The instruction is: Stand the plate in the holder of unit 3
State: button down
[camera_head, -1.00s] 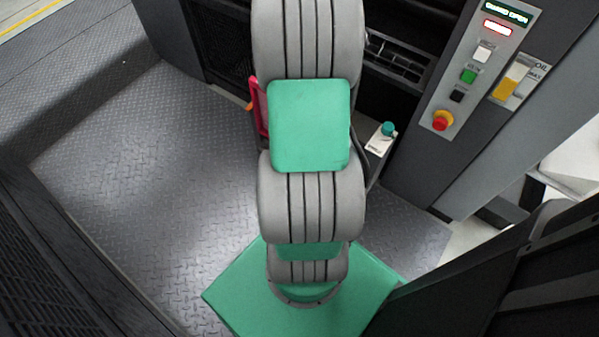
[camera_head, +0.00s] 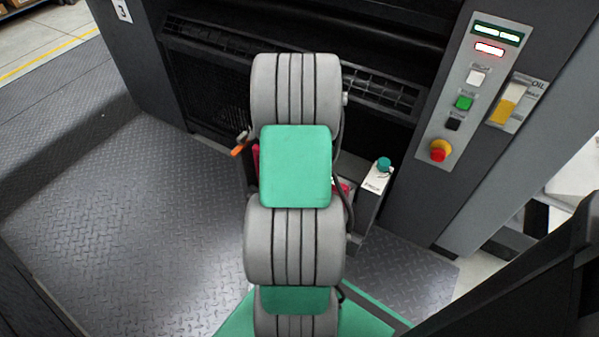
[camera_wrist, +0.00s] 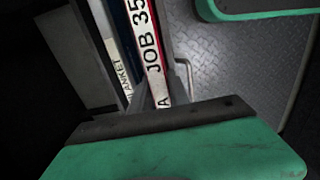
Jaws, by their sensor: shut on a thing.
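In the wrist view, my gripper (camera_wrist: 165,118) shows as a green body with a dark front bar, shut on the plate. A white strip reading "JOB 35" (camera_wrist: 152,55) with a red edge runs up to the bar; I take it for the plate's edge. Most of the plate is hidden. In the head view, red parts (camera_head: 341,186) show beside and behind my arm, which hides the gripper. Unit 3 is marked by a number sign (camera_head: 122,11) on its dark frame. I cannot make out the holder clearly or tell whether the plate touches it.
A light strip reading "BLANKET" (camera_wrist: 118,62) lies left of the plate. A control panel (camera_head: 466,120) with a red button stands right of my arm. Treadplate floor (camera_head: 130,230) is clear at left.

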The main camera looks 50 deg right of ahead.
jog(key=shift+r, duration=0.15)
jog(key=shift+f, duration=0.6)
jog(key=c, duration=1.3)
grip_release()
jog(key=shift+o, duration=0.2)
